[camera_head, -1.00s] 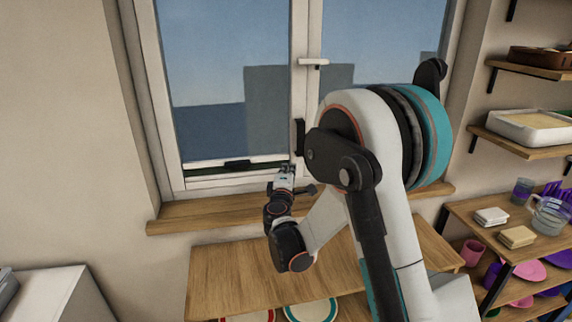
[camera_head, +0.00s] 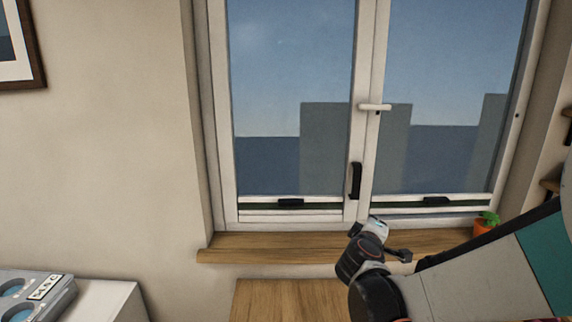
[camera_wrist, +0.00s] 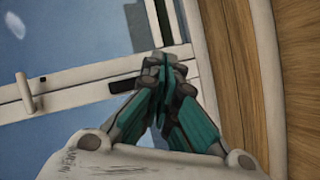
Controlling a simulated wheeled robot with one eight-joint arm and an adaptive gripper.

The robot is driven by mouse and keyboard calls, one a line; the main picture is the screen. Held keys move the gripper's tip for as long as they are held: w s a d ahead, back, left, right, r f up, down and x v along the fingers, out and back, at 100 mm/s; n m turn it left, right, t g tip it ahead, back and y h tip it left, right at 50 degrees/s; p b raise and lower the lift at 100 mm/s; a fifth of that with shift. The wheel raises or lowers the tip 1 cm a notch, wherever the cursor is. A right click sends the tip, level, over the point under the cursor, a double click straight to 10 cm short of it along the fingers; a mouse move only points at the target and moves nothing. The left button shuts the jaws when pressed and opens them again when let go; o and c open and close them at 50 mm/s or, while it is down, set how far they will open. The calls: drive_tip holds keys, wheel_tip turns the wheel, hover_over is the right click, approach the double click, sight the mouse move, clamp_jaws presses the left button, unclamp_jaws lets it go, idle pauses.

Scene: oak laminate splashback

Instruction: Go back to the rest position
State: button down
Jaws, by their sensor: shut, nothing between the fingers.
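My gripper (camera_wrist: 165,62) is shut and empty in the wrist view, its teal and grey fingers together in front of the white window frame. In the head view my wrist shows in front of the wooden sill, below the window's middle post. The fingertips are too small to make out there. My arm comes in from the lower right of the head view, with its upper part out of the picture.
The closed window (camera_head: 369,80) has a white handle (camera_head: 375,107). A wooden sill (camera_head: 270,246) runs below it, with a small potted plant (camera_head: 486,225) at the right. A wooden top (camera_head: 285,300) lies below. A white cabinet (camera_head: 105,300) stands at the lower left.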

drive_tip(key=s+d+m+g+y, duration=0.2)
drive_tip(key=s+m+g, duration=0.25)
drive_tip(key=s, duration=1.05)
drive_tip(key=s+a+f+m+g+y, duration=0.1)
drive_tip(key=s+a+m+y, duration=0.1)
drive_tip(key=s, duration=0.5)
drive_tip(key=s+a+f+m+g+y, duration=0.1)
drive_tip(key=s+a, duration=0.3)
drive_tip(key=s, duration=0.4)
drive_tip(key=shift+s+a+f+m+y, duration=0.2)
drive_tip(key=shift+s+f+m+y, duration=0.1)
drive_tip(key=shift+m+y, duration=0.4)
